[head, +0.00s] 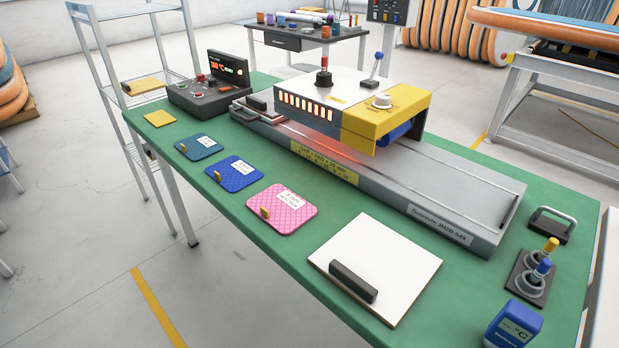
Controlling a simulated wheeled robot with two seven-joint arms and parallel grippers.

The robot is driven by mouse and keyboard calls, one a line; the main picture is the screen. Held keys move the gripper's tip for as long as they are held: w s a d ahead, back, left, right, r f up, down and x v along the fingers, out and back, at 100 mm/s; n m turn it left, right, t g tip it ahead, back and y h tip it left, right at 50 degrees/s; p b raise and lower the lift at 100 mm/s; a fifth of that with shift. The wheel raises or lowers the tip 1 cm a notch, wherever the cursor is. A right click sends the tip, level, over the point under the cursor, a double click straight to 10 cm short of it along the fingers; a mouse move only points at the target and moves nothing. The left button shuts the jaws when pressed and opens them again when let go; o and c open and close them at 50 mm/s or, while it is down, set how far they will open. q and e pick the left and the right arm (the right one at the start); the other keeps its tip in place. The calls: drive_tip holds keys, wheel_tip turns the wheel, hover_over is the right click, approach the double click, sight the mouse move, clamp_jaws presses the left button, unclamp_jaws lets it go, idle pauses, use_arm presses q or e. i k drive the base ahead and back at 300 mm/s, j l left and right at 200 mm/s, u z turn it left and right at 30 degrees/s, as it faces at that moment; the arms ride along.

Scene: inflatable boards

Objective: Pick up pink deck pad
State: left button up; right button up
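The pink deck pad (282,209) lies flat on the green table (300,262), between the blue pad and the white board. It has a quilted pattern, a white label on its upper part and a small yellow tab at its left edge. A blue deck pad (234,175) and a teal deck pad (199,147) lie in a row beyond it to the left. Neither of my grippers shows in the head view.
A white board with a dark handle (353,282) lies right of the pink pad. A long grey machine with a yellow and white head (383,112) stands behind the pads. A control box (208,92) is at the far left. Holders and a blue device (512,324) stand at right.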

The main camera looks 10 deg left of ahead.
sight(282, 210)
drive_tip(key=i+j+z, duration=0.1)
drive_tip(key=j+z, duration=0.25)
drive_tip(key=j, duration=0.2)
drive_tip(key=j+z, duration=0.35)
drive_tip(key=j, duration=0.15)
drive_tip(key=j+z, duration=0.35)
drive_tip(key=j, duration=0.2)
drive_tip(key=k+j+z, duration=0.1)
drive_tip(key=j+z, duration=0.25)
drive_tip(key=j, duration=0.2)
drive_tip(key=k+j+z, duration=0.15)
drive_tip(key=j+z, duration=0.15)
drive_tip(key=j, duration=0.2)
